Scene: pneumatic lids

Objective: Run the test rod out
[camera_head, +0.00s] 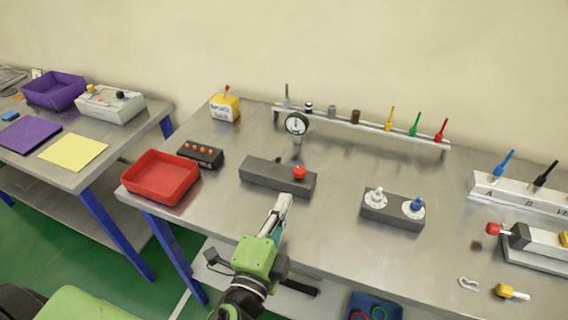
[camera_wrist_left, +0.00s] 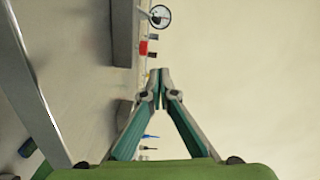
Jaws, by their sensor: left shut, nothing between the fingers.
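I cannot tell for certain which part is the test rod. A grey block (camera_head: 530,237) at the far right has a short rod ending in a red knob (camera_head: 492,229). A long dark grey block (camera_head: 270,175) at mid table carries a red button (camera_head: 299,172) and a small black stub. My left gripper (camera_head: 286,198) is shut and empty, just in front of this block, near its red-button end. Its closed fingertips (camera_wrist_left: 160,76) show in the left wrist view, with a red part (camera_wrist_left: 143,47) beyond them. My right gripper is not in view.
A round gauge (camera_head: 297,124) stands behind the block. A rack (camera_head: 365,123) with coloured tools runs along the back. A red tray (camera_head: 160,177) is at left. A block with white and blue knobs (camera_head: 392,212) is at right. The bench between these is mostly clear.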

